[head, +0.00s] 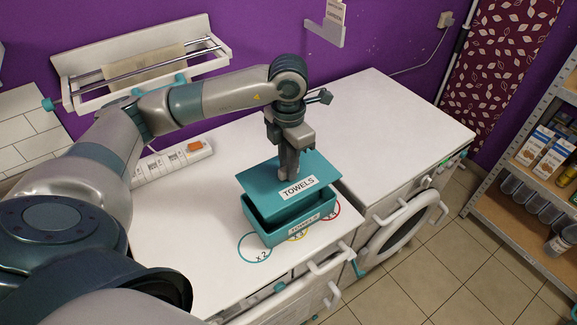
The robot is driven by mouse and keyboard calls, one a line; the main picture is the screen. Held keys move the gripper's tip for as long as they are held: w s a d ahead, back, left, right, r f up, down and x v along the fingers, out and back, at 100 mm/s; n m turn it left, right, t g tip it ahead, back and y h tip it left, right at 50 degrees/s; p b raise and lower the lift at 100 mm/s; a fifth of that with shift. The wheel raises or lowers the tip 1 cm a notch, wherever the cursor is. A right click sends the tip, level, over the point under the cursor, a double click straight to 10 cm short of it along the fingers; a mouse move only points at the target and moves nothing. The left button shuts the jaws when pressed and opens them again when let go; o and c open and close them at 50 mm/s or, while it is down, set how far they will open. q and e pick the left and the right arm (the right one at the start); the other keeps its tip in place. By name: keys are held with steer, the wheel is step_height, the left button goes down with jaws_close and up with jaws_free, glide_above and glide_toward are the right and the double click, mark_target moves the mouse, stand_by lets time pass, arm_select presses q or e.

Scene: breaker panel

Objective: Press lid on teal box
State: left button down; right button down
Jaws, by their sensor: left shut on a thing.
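The teal box (292,232) stands on the white top near its front edge, with a "TOWELS" label on its front side. The teal lid (318,166), also labelled "TOWELS", is above the box and tilted, with a dark gap showing between lid and box at the front. My left gripper (289,172) points down and is shut on the lid near its middle. The fingertips and what they grip are partly hidden. My right gripper is not in view.
Coloured circles (255,247) marked on the top lie partly under the box. A white switch strip (172,163) lies behind to the left. A drying rack (140,65) hangs on the purple wall. The white top (400,110) on the right is clear. A shelf (520,190) stands far right.

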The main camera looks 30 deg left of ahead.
arm_select(q)
steer(key=shift+f+b, duration=2)
steer(key=shift+f, duration=0.25)
steer(key=shift+f+b, duration=1.05)
steer(key=shift+f, duration=0.05)
steer(key=shift+b, duration=0.7)
steer(key=shift+a+f, duration=0.15)
steer(key=shift+a, duration=0.1)
steer(key=shift+f+b, duration=0.15)
steer(key=shift+b, duration=0.25)
